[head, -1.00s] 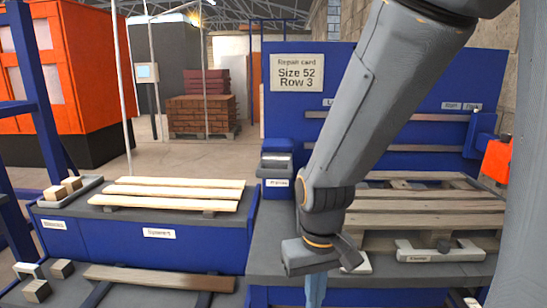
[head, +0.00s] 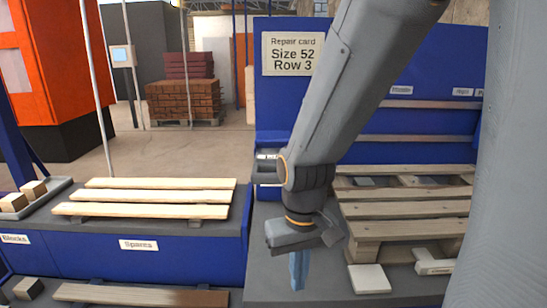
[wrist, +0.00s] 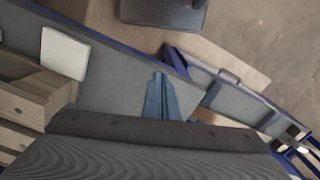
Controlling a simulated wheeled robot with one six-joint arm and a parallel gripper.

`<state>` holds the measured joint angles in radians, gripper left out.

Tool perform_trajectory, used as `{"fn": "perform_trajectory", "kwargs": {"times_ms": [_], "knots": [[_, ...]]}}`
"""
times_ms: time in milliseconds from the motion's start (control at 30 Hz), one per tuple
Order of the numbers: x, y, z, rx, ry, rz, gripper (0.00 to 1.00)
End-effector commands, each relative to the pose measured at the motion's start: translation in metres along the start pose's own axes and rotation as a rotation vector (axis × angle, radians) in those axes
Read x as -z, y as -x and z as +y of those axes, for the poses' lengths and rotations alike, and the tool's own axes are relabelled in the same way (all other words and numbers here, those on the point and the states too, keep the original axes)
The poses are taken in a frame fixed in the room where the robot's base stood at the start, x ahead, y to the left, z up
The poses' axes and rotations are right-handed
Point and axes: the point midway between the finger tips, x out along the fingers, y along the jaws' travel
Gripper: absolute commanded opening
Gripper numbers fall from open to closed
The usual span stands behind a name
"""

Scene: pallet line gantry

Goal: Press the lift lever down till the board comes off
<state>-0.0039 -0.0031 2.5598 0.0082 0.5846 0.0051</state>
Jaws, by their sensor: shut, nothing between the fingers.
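The wooden pallet (head: 405,207) stands on the grey bench at the right, with several boards across its top; its edge also shows at the left of the wrist view (wrist: 28,105). I cannot make out the lift lever for certain in either view, and my arm hides part of the bench. My gripper (head: 299,272) is shut and empty, its blue-grey fingers pointing down over the bench front, left of the pallet and apart from it. The fingertips show in the wrist view (wrist: 158,82).
A white block (head: 369,279) lies in front of the pallet. The spares bench (head: 190,255) at left carries several pale boards (head: 145,197). A single board (head: 140,295) lies lower down. A blue panel with a repair card (head: 291,54) stands behind.

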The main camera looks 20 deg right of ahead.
Motion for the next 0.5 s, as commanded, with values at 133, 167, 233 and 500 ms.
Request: {"fn": "perform_trajectory", "kwargs": {"times_ms": [133, 167, 233, 500], "knots": [[0.019, 0.030, -0.001, -0.005, -0.021, 0.026, 0.00], [0.027, 0.043, 0.000, -0.007, -0.032, 0.036, 0.00], [0.049, 0.081, -0.001, -0.013, -0.065, 0.065, 0.00], [0.124, 0.254, -0.004, -0.035, -0.219, 0.188, 0.00]]}}
